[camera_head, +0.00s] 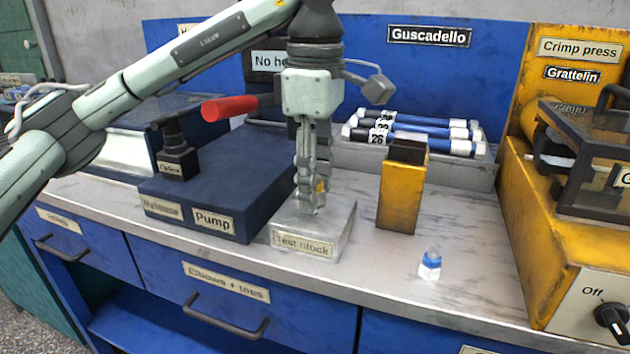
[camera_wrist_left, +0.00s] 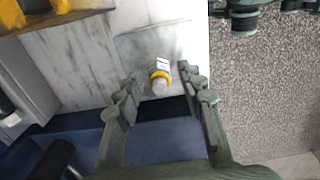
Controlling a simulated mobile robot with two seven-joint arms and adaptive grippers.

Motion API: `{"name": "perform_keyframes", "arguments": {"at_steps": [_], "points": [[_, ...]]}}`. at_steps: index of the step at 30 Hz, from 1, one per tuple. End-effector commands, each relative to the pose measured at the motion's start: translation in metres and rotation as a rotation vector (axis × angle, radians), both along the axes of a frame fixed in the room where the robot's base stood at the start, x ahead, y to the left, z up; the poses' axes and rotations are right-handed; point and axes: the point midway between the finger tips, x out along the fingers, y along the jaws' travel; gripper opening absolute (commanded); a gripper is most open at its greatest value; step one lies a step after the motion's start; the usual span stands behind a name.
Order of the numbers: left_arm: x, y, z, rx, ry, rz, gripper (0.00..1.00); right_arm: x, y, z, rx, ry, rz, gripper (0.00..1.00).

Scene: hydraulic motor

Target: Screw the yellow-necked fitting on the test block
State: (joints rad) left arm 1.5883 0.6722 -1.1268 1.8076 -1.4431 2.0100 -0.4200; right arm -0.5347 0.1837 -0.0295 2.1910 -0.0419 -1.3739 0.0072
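The test block (camera_head: 312,240) is a pale metal block, labelled, at the front of the bench beside the pump. The yellow-necked fitting (camera_wrist_left: 159,79) stands on the block in the left wrist view, with a pale top and a yellow ring. In the head view only a bit of its yellow (camera_head: 320,186) shows behind the fingers. My left gripper (camera_head: 309,208) points down over the block. In the left wrist view its two fingers (camera_wrist_left: 162,88) are apart on either side of the fitting, with a visible gap on each side. My right gripper is in neither view.
The dark blue pump (camera_head: 225,175) with a red handle (camera_head: 229,107) is left of the block. An open yellow box (camera_head: 400,200) and a blue-banded fitting (camera_head: 430,264) stand to the right. A hose tray (camera_head: 460,170) lies behind; the yellow crimp press (camera_head: 545,240) is far right.

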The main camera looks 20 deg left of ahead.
Motion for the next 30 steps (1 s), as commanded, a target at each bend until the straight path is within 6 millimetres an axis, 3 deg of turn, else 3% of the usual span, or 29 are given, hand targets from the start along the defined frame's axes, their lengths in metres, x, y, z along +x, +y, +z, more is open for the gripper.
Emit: {"name": "perform_keyframes", "arguments": {"at_steps": [5, 19, 30], "points": [[0.0003, -0.0004, 0.0027, 0.0, -0.001, 0.06, 0.39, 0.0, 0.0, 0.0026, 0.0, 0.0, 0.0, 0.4], [-0.0002, -0.0003, 0.0027, 0.0, -0.001, 0.832, 0.39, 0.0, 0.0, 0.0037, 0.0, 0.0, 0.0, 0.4], [-0.0002, -0.0003, 0.0027, 0.0, -0.002, 0.905, 0.39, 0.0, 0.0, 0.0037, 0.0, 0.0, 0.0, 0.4]]}}
